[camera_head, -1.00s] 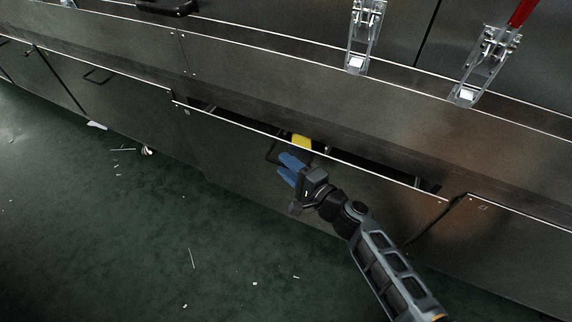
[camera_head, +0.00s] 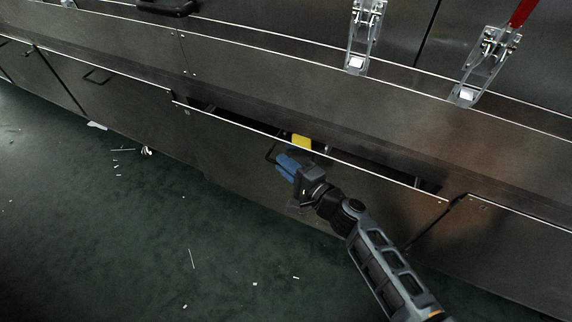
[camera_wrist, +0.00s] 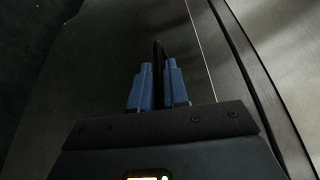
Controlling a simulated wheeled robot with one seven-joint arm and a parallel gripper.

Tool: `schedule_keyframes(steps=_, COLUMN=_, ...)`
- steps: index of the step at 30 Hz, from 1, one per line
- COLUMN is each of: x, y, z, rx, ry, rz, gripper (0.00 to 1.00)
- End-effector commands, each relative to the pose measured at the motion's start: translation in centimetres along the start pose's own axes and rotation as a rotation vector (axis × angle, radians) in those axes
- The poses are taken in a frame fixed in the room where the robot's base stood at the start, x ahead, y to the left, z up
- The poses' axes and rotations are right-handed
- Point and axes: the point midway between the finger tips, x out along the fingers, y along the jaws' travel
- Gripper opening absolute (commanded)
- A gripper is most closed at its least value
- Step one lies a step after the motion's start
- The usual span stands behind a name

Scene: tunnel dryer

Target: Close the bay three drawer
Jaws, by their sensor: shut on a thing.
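The bay three drawer (camera_head: 235,151) appears to be the dark metal drawer in the middle of the lower row. It stands partly open, with a dark gap behind its top edge and a yellow thing (camera_head: 301,142) showing inside. Its black bar handle (camera_head: 271,152) is on the front near the top edge. My gripper (camera_head: 284,163) has blue fingers and is at the handle. In the wrist view the handle (camera_wrist: 157,52) runs between the two blue fingers (camera_wrist: 158,85), which are shut on it. The drawer front (camera_wrist: 105,60) lies just beyond the fingers.
A shut neighbouring drawer with its own handle (camera_head: 97,76) is at left, and another panel (camera_head: 520,245) is at right. Toggle clamps (camera_head: 478,68) stand above on the upper ledge. The green floor (camera_head: 130,230) in front is open, with small scattered scraps.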

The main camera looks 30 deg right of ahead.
Motion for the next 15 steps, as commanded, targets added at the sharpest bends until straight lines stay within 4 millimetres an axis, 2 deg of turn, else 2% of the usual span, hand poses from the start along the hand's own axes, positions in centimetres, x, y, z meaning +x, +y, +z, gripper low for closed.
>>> schedule_keyframes(steps=7, x=0.1, y=0.0, z=-0.2, rx=0.0, ry=0.001, rz=0.0, gripper=0.0)
schedule_keyframes(steps=15, x=1.5, y=-0.7, z=-3.7, rx=-0.001, ry=0.004, rz=-0.001, gripper=0.0)
